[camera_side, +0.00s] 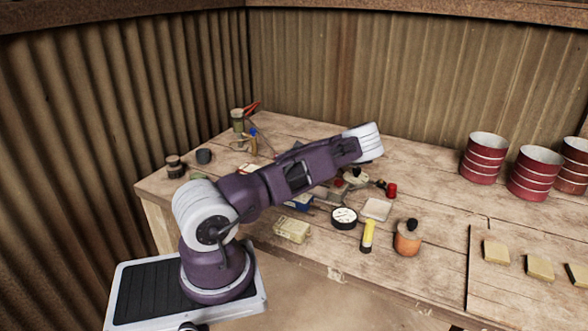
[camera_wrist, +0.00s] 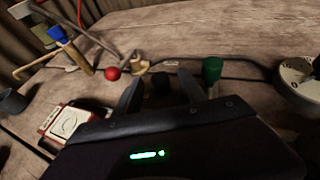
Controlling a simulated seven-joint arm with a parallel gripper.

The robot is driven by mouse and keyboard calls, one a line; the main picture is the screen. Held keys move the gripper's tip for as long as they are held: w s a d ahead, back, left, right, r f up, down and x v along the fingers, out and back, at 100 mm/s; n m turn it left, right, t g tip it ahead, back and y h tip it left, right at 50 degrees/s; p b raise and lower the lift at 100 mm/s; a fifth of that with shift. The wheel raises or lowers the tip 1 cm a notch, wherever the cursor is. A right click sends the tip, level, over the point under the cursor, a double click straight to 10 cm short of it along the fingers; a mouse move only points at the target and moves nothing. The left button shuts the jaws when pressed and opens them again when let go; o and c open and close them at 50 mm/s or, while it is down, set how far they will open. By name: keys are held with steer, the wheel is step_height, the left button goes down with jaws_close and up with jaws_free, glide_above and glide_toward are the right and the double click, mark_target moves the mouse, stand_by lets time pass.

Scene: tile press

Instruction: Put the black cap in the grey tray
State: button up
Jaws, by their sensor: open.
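My gripper (camera_wrist: 159,85) is open in the wrist view, with its two dark fingers apart. A small black piece, which looks like the black cap (camera_wrist: 161,79), shows between and beyond the fingertips. I cannot tell whether a finger touches it. In the side view my arm hides most of the gripper, and I cannot pick out the cap there. A pale grey, flat square thing, probably the grey tray (camera_side: 376,209), lies on the table right of my arm. I cannot make out that tray for sure in the wrist view.
A green-topped piece (camera_wrist: 211,70) stands just right of the fingers, and a red ball (camera_wrist: 113,73) is to their left.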

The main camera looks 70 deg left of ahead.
steer(key=shift+o, duration=0.3)
steer(key=v, duration=1)
steer(key=shift+w, duration=0.1)
steer(key=shift+r, duration=0.1)
